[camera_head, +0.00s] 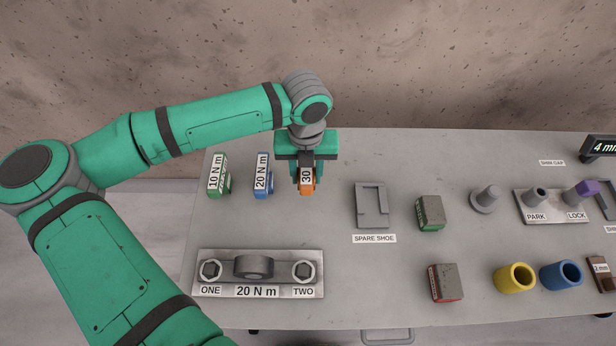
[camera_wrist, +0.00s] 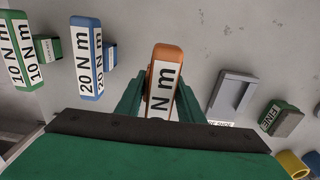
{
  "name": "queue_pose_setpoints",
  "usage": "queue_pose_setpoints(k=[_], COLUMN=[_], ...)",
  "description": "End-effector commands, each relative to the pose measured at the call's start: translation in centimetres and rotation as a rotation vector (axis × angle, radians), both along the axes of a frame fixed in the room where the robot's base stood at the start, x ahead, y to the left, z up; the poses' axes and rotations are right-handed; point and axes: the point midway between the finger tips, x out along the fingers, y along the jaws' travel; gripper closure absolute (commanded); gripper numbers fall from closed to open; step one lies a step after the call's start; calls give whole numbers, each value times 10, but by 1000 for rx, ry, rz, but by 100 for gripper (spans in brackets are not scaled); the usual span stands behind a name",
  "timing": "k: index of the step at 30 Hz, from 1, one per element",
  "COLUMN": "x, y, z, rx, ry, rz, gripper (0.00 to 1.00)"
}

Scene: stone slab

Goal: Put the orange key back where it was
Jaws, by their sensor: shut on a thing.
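The orange key (camera_head: 307,183) is a block with a white label that reads 30 in the head view. It also shows in the wrist view (camera_wrist: 168,62), upper middle, with "N m" readable. My gripper (camera_head: 306,172) points down over the back of the slab and is shut on the orange key, with a green finger on each side of it in the wrist view (camera_wrist: 160,98). The key is to the right of the blue 20 N m key (camera_head: 263,177) and the green 10 N m key (camera_head: 218,177). Whether the orange key touches the slab I cannot tell.
A bolt plate (camera_head: 310,262) marked ONE, TWO and 20 N m lies in front. The spare shoe holder (camera_head: 371,207) is right of my gripper. Green (camera_head: 430,213) and red (camera_head: 445,284) blocks, yellow (camera_head: 515,278) and blue (camera_head: 561,275) cups, and a PARK/LOCK plate (camera_head: 553,206) stand farther right.

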Motion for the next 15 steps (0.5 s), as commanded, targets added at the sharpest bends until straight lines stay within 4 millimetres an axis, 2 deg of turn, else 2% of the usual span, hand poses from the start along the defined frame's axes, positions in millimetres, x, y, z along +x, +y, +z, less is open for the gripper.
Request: queue_pose_setpoints(k=[8, 15], x=[12, 16], y=[-4, -4], z=[-15, -45], rx=[-1, -2], ry=[0, 1], rz=[-2, -1], gripper=[100, 100])
